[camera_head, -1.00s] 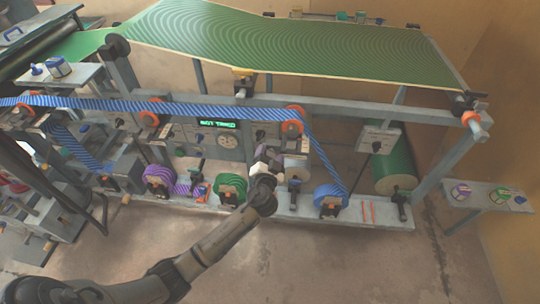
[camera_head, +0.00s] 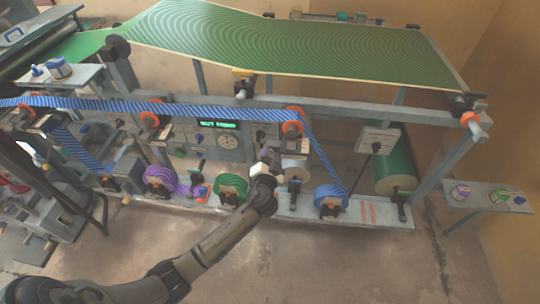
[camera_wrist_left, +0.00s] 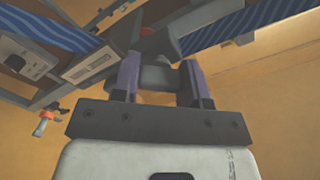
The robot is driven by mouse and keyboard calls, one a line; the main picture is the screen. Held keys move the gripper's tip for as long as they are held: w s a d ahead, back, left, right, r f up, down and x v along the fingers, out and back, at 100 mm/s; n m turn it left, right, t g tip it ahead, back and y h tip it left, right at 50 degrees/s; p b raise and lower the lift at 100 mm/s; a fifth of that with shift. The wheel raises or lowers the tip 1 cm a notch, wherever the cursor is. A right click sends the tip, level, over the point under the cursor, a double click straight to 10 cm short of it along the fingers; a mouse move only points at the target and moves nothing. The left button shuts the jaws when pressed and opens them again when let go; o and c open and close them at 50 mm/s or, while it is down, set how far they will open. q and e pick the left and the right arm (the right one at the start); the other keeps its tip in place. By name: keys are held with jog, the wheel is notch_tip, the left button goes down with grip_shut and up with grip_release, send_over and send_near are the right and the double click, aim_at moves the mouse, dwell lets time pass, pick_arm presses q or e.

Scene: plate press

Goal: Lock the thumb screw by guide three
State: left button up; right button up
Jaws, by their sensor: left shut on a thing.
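My left gripper (camera_head: 266,158) reaches up in front of the press frame, just below and left of an orange guide roller (camera_head: 294,127). In the left wrist view its two fingers (camera_wrist_left: 162,80) are shut on a dark grey knob (camera_wrist_left: 160,76), which looks like the thumb screw. A dark bracket lies right behind the knob. In the head view the gripper and wrist hide the thumb screw. I cannot read which guide number this is. My right gripper is in neither view.
The blue striped web (camera_head: 200,107) runs along the beam above my gripper and down to a blue roll (camera_head: 330,196). A green roll (camera_head: 231,187) sits left of my wrist. A small side table (camera_head: 487,198) stands at the right. The floor in front is clear.

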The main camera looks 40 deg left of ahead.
pick_arm(q)
jog(key=m+p, duration=0.1)
jog(key=m, duration=0.3)
jog(key=shift+r+p, duration=0.1)
jog(key=shift+p, duration=0.3)
jog(key=m+p, duration=0.1)
jog(key=m, duration=0.2)
jog(key=shift+m+p, duration=0.35)
jog(key=shift+m, duration=0.05)
jog(key=m+p, duration=0.2)
jog(key=m, duration=0.1)
jog(key=shift+m, duration=0.4)
jog(key=m+p, duration=0.1)
jog(key=m, duration=0.2)
jog(key=shift+p, duration=0.4)
jog(key=m+p, duration=0.4)
jog(key=m, duration=0.3)
jog(key=shift+r, duration=0.1)
jog(key=m+p, duration=0.2)
jog(key=m, duration=0.1)
jog(key=shift+m, duration=0.4)
jog(key=shift+m+p, duration=0.75)
jog(key=shift+m, duration=0.35)
jog(key=shift+f, duration=0.2)
